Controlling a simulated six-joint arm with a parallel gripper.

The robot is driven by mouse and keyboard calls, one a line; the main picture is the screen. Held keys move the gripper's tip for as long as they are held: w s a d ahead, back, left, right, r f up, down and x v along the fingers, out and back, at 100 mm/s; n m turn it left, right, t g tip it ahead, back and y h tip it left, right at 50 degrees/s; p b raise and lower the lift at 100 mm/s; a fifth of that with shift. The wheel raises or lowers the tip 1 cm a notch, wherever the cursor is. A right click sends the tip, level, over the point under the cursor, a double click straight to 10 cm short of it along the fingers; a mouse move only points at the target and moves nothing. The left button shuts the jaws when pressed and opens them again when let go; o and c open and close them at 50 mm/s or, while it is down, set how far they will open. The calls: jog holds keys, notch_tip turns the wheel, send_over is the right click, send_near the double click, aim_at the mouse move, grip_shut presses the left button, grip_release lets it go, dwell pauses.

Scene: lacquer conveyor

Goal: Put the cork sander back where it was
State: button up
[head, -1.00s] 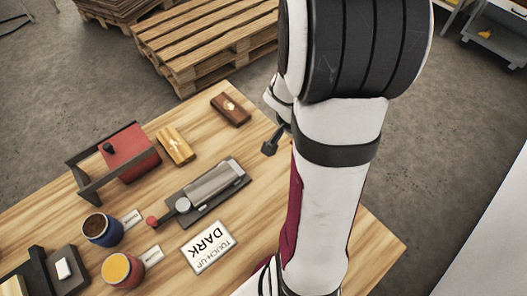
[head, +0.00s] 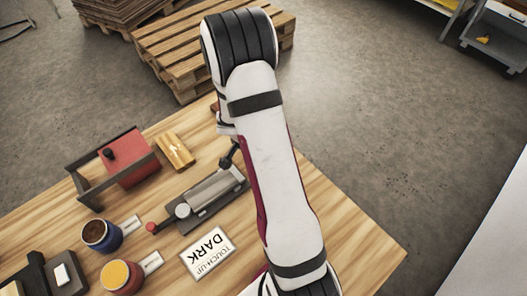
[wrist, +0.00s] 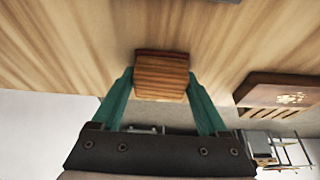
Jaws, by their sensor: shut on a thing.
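My gripper (wrist: 160,92) shows in the wrist view with its two green fingers on either side of a small brown block with a darker reddish edge. It is shut on this block, which I take to be the cork sander (wrist: 162,78). Wood grain of the table lies beyond it. Whether the block touches the table I cannot tell.
A dark brown block with a pale motif (wrist: 285,92) lies right in the wrist view. The head view shows a yellow-wood block (head: 175,151), a red box in a dark frame (head: 128,165), blue (head: 100,238) and red (head: 120,276) pots, and a "TOUCH-UP DARK" card (head: 208,253).

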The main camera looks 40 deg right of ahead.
jog(key=o, duration=1.3)
jog(key=shift+o, duration=0.2)
jog(key=s+a+r+n, duration=0.1)
jog(key=a+r, duration=0.3)
jog(key=r, duration=0.3)
jog(key=s+a+r+n, duration=0.15)
jog(key=a+r, duration=0.25)
jog(key=r, duration=0.4)
jog(key=s+a+r+n+y, duration=0.3)
jog(key=s+a+n, duration=0.2)
jog(key=s+a, duration=0.2)
jog(key=s+a+r+n+y, duration=0.3)
jog(key=s+a+n, duration=0.2)
jog(key=s+a, duration=0.3)
jog(key=shift+s+a+r, duration=0.15)
jog(key=shift+s+a, duration=0.1)
jog(key=shift+s, duration=0.35)
